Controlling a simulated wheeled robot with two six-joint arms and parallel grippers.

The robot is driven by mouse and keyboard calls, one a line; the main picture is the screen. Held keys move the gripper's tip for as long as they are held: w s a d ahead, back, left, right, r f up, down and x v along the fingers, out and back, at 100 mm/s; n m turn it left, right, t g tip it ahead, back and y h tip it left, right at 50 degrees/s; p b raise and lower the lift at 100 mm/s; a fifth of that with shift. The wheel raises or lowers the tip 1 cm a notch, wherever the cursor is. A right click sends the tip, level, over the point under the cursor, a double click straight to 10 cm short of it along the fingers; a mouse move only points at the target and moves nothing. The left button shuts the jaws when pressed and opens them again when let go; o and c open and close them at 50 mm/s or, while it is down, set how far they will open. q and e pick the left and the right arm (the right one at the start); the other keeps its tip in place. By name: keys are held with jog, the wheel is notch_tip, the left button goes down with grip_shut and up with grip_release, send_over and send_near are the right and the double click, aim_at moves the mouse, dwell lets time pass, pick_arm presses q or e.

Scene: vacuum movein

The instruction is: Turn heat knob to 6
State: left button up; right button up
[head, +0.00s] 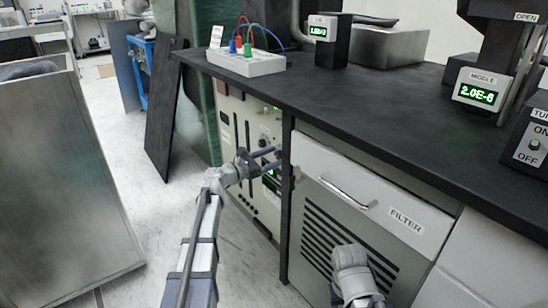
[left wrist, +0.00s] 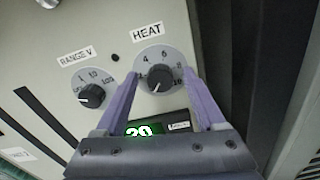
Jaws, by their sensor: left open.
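The black HEAT knob (left wrist: 160,78) sits on a grey numbered dial under a "HEAT" label in the left wrist view. Its exact pointer setting is too small to read surely. My left gripper (left wrist: 161,74) is open, its two purple fingertips on either side of the knob; I cannot tell whether they touch it. In the head view my left gripper (head: 270,158) reaches to the cream control panel (head: 235,125) under the bench; the knob is hidden there. A green display (left wrist: 139,130) below the dial seems to read 20, partly covered by the gripper.
A RANGE V knob (left wrist: 91,95) sits left of the HEAT dial. The black bench top (head: 330,97) overhangs the panel, with a dark upright right of it. A FILTER drawer (head: 370,185) stands farther right. A grey metal box (head: 60,190) is at the left, with open floor between.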

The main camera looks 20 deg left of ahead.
pick_arm(q)
grip_shut()
dwell(0.5)
